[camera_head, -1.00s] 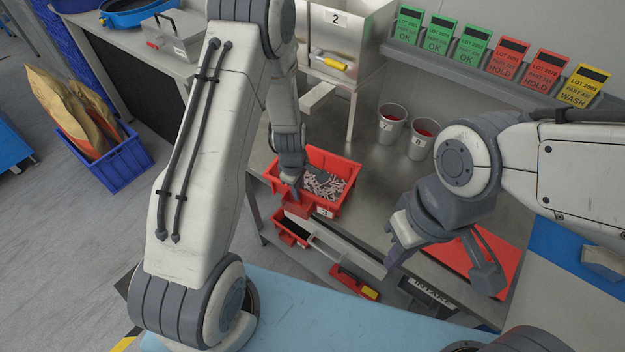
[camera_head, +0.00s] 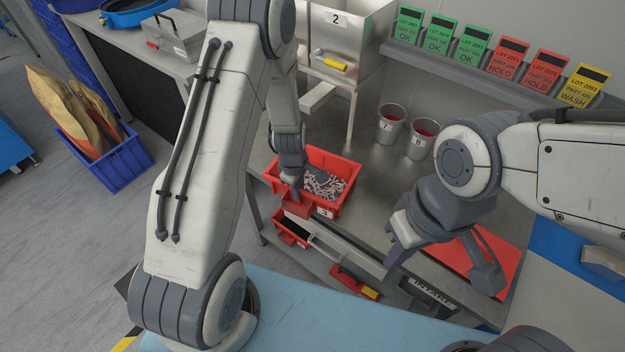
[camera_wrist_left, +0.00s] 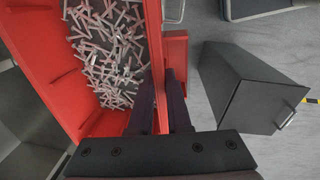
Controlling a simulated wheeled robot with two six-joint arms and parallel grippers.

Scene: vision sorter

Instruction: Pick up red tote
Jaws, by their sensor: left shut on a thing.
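The red tote (camera_head: 346,172) sits on the metal table near its front left edge in the head view. It holds many small grey metal parts and bears a label "3". My left gripper (camera_head: 298,190) reaches down to its near left side. In the left wrist view the fingers (camera_wrist_left: 160,105) are shut on the wall of the red tote (camera_wrist_left: 38,40), one finger on each side. My right gripper (camera_head: 440,268) hangs open and empty above the front of the table, right of the tote, over a red mat.
A steel hopper (camera_head: 340,70) marked 2 stands at the back. A smaller red bin (camera_head: 290,232) lies below the table edge. A red mat (camera_head: 478,255) lies at right.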

